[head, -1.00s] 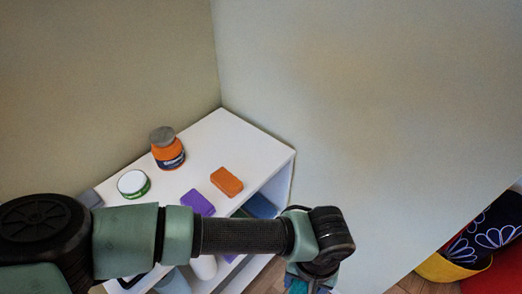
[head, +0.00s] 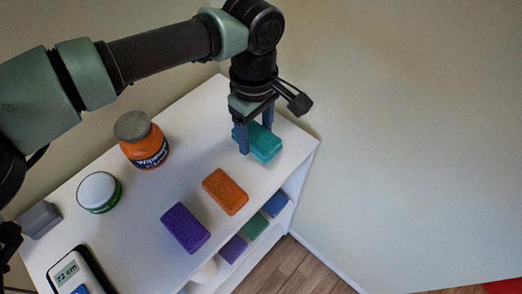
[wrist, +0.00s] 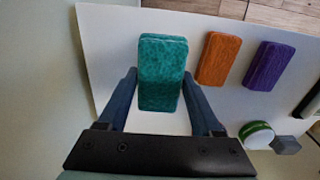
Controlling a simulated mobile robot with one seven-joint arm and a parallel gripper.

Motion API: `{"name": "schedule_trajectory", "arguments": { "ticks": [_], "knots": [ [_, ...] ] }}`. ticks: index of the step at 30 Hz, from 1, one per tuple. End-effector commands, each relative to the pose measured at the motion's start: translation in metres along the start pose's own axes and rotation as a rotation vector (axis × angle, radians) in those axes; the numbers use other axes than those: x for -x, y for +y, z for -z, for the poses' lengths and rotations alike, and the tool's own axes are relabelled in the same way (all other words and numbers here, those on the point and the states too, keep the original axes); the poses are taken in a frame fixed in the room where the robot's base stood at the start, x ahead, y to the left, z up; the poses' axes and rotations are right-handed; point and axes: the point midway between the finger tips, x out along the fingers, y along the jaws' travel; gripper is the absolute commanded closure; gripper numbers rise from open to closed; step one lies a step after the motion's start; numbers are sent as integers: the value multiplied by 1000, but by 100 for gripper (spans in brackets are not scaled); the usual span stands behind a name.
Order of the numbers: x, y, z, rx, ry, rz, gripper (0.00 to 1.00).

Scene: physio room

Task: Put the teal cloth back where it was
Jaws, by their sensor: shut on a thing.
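The teal cloth (head: 265,143) is a folded, block-shaped bundle at the far right end of the white shelf unit's top (head: 215,108). My gripper (head: 254,137) points down from above with its two blue fingers at the cloth. In the wrist view the cloth (wrist: 161,62) sits between the fingers (wrist: 160,88), one on each side, and the gripper is shut on it. The cloth is at or just above the white top; I cannot tell whether it touches.
An orange block (head: 225,191) and a purple block (head: 185,228) lie nearby in a row. An orange wipes tub (head: 145,145), a green-white jar (head: 98,192), a grey block (head: 39,219) and a device reading 72 cm (head: 78,272) stand further left. Walls rise behind.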

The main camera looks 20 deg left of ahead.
Motion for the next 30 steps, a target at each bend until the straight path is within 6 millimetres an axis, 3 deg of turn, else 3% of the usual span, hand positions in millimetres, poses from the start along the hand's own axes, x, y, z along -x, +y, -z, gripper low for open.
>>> {"name": "schedule_trajectory", "arguments": {
  "ticks": [3, 11, 16, 28, 29, 30],
  "knots": [
    [-22, 0, -1, -3, -3, 1, 86],
    [-45, 0, -1, -4, -1, 1, 86],
    [-70, 0, -2, -6, -1, 0, 86],
    [-78, 0, -1, -7, 2, 0, 86],
    [-77, 0, -1, -7, 2, 0, 28],
    [-76, 0, -1, -7, 2, 0, 21]
  ]
}}
